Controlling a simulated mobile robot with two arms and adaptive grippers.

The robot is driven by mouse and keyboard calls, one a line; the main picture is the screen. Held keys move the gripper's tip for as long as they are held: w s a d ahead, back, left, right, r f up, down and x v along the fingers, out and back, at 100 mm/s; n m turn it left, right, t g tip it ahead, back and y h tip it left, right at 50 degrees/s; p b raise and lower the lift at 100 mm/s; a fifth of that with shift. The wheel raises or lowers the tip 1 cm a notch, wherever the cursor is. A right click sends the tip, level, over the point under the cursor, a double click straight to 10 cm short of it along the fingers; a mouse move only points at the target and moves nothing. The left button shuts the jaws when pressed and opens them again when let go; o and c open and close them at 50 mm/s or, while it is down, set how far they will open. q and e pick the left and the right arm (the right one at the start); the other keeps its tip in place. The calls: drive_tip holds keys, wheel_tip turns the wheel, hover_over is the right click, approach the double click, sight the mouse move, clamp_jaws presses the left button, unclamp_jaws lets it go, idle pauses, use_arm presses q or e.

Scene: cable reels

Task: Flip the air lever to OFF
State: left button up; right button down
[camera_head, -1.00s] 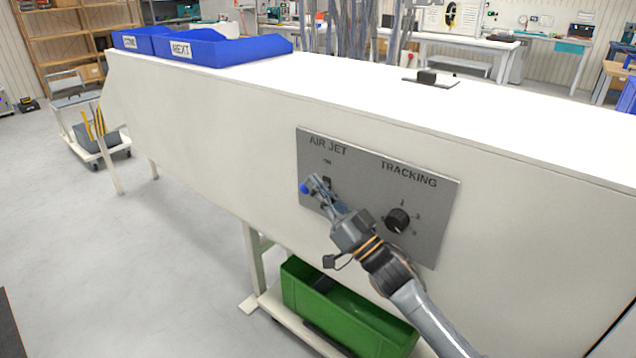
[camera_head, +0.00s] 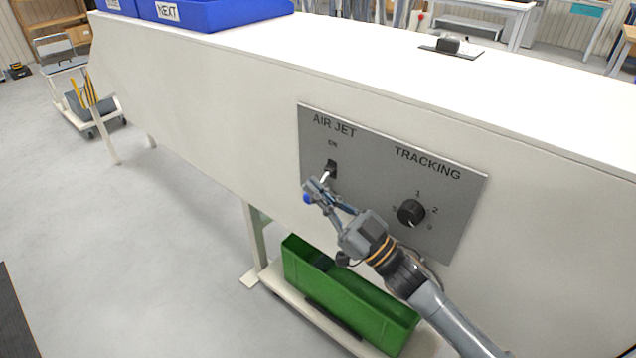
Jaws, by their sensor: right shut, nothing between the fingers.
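The grey AIR JET panel (camera_head: 308,135) is on the white machine's side, with an ON label above the lever slot. The air lever (camera_head: 325,176) comes out of its dark slot and slants down and left. A blue knob (camera_head: 308,198) shows at its lower end, partly hidden by my fingers. My right gripper (camera_head: 315,189) is shut and empty, its tips over the lever and right at the knob; I cannot tell whether they touch. The panel just below the lever is covered by my gripper, and no OFF label shows. My left gripper is not in view.
The TRACKING dial (camera_head: 411,212) is on the same panel, close to my right wrist. A green bin (camera_head: 345,300) stands on a low cart below. Blue trays (camera_head: 215,14) sit on the machine top. Open floor lies to the left.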

drive_tip(key=w+v, duration=0.1)
drive_tip(key=v, duration=1)
drive_tip(key=shift+d+f, duration=0.4)
drive_tip(key=shift+f, duration=0.1)
drive_tip(key=shift+s, duration=0.1)
